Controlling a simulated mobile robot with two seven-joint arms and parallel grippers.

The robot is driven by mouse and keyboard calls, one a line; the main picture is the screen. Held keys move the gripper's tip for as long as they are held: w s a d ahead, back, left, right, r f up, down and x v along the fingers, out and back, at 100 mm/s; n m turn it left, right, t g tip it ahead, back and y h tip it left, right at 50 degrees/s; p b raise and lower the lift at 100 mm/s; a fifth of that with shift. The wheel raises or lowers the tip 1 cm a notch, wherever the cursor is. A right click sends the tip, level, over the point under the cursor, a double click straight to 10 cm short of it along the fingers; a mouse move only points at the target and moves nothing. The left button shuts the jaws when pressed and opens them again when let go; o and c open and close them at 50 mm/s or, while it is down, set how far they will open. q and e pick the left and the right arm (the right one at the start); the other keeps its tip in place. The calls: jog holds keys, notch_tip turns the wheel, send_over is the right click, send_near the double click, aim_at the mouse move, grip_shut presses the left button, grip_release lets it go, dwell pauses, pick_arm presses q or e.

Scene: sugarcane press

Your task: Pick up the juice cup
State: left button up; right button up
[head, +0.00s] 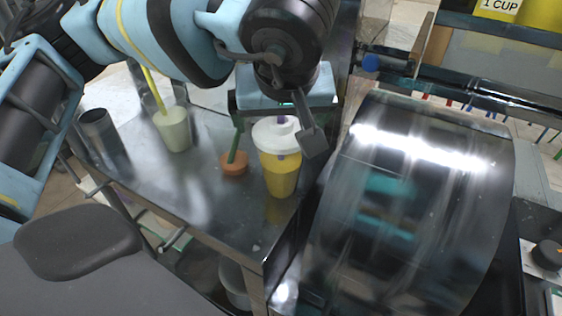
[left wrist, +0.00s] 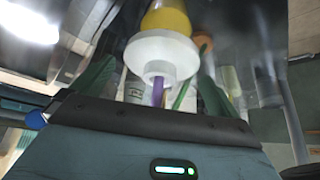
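The juice cup (head: 281,176) is a yellow cup with a white lid and a purple straw. It stands upright on the metal counter near its right end. My left gripper (head: 277,138) is above it, open, with its fingers apart on either side of the lid and straw. In the left wrist view the white lid (left wrist: 160,54) lies ahead between the spread fingers, with yellow juice (left wrist: 168,17) beyond it. I cannot tell whether a finger touches the lid. My right gripper is not in view.
An orange cup (head: 233,163) with a green straw stands close left of the juice cup. A pale cup (head: 173,130) with a yellow straw and a metal tumbler (head: 98,127) stand farther left. A shiny curved metal machine cover (head: 400,210) is close on the right.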

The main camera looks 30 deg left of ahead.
pick_arm(q)
jog(key=c, duration=1.5)
jog(key=shift+r, duration=0.15)
jog(key=shift+c, duration=0.2)
